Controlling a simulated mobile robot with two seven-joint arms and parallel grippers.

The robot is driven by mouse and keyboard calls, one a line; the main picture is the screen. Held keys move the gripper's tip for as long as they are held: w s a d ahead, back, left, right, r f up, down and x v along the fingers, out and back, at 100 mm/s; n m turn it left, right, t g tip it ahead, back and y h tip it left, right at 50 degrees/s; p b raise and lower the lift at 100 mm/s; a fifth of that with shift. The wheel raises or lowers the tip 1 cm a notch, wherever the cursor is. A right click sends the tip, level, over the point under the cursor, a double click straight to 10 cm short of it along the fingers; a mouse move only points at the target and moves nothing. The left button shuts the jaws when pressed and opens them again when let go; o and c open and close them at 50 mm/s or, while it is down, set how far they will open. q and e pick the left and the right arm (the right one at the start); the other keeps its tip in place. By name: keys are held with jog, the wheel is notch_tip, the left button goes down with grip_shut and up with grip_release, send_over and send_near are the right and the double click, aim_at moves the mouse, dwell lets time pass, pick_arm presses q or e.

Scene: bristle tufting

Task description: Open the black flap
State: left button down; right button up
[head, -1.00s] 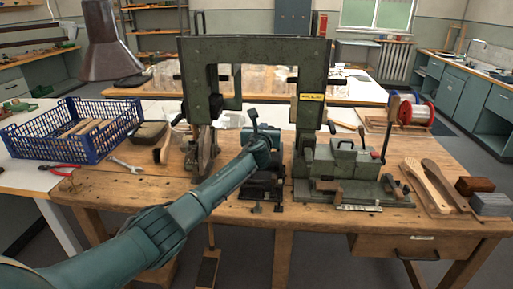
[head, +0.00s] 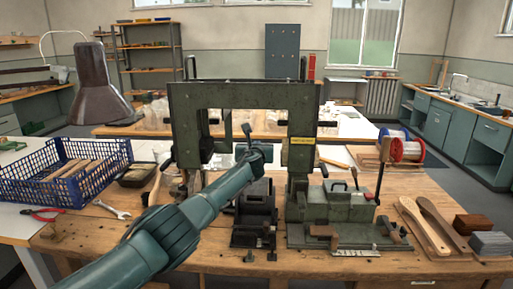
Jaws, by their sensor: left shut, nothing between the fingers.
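A small black fixture (head: 256,200) stands on the wooden bench, in the middle under the green machine frame (head: 245,95). I take the black flap to be part of this fixture, but cannot make out its edges or whether it stands open. My teal left arm comes in from the lower left. My left gripper (head: 262,150) is shut and empty, just above and behind the fixture's top in the picture. Its fingertips are small and partly hidden by the wrist. A dark lever with a knob (head: 247,132) rises beside it. My right gripper is not in view.
A blue crate (head: 70,180) with wooden sticks stands at the left, near a wrench (head: 112,210). A green clamping block (head: 335,205) stands close right of the fixture. Wooden paddles (head: 425,225) and a red spool (head: 397,150) are farther right.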

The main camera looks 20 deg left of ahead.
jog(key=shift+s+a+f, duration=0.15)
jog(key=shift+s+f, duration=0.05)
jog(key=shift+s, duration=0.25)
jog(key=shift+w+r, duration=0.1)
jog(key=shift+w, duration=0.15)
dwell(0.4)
